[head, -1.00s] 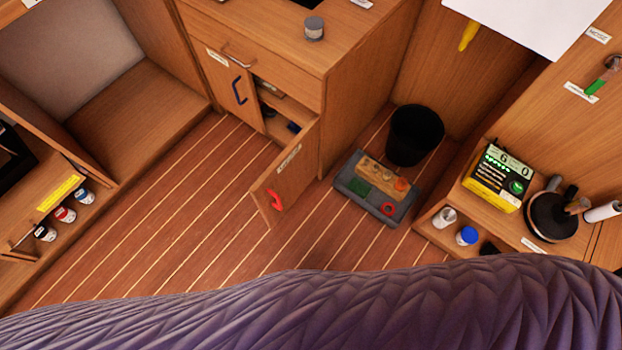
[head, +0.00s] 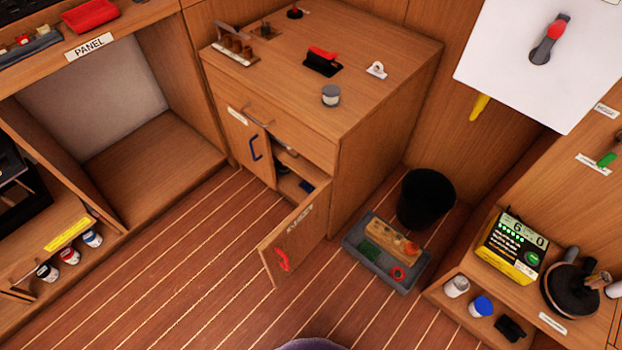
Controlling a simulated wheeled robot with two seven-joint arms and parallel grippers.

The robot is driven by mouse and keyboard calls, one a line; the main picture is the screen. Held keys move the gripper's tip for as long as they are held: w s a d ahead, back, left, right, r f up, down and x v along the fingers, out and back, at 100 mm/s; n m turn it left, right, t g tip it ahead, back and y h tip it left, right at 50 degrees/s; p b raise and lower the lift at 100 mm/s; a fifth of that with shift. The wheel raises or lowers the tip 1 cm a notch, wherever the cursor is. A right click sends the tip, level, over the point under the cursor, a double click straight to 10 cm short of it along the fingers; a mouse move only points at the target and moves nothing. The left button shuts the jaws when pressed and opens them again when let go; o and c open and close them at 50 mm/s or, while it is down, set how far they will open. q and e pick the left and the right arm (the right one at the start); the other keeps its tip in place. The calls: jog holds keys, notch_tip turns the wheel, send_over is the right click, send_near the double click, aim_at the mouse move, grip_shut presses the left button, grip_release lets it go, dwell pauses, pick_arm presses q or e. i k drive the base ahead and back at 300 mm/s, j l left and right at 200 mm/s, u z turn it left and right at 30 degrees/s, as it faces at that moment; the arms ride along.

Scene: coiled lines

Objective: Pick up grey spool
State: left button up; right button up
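A small grey cylinder with a pale top (head: 331,96), which looks like the grey spool, stands upright on the wooden cabinet top (head: 385,55) near its front edge. Nothing touches it. Neither of my grippers shows in the head view.
The cabinet's lower right door (head: 289,240) with a red handle hangs open. A black bin (head: 426,199) and a grey tray (head: 352,250) with small items stand on the floor to its right. A red-and-black item (head: 323,61) and a white fitting (head: 376,69) sit behind the cylinder.

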aim_at(332, 92)
jog(key=j+z, duration=0.45)
jog(key=j, duration=0.25)
jog(key=j+z, duration=0.45)
jog(key=j, duration=0.3)
jog(key=i+j+z, duration=0.2)
jog(key=j+z, duration=0.25)
jog(key=i+j+z, duration=0.1)
jog(key=j+z, duration=0.75)
jog(key=j, duration=0.2)
